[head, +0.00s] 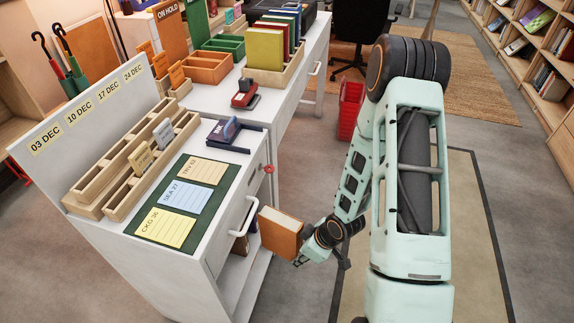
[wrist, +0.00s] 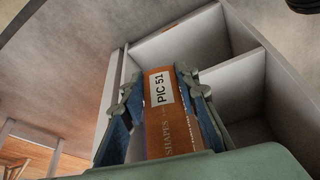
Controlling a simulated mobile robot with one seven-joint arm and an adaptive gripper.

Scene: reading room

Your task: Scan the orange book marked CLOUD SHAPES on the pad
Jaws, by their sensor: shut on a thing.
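The orange book (head: 281,232) is held in my gripper (head: 301,257) beside the right side of the white desk, clear of the floor. In the wrist view the book (wrist: 165,115) shows its spine, with a white PIC 51 label and the word SHAPES; the rest of the title is hidden. The fingers of my gripper are closed on both sides of it.
The desk holds a green mat (head: 146,233) with three cards and wooden racks (head: 121,186). Open shelf compartments (wrist: 230,78) lie ahead in the wrist view. A red stamp-like item (head: 245,93) and book crates stand on the back table. A red basket (head: 350,108) is on the floor.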

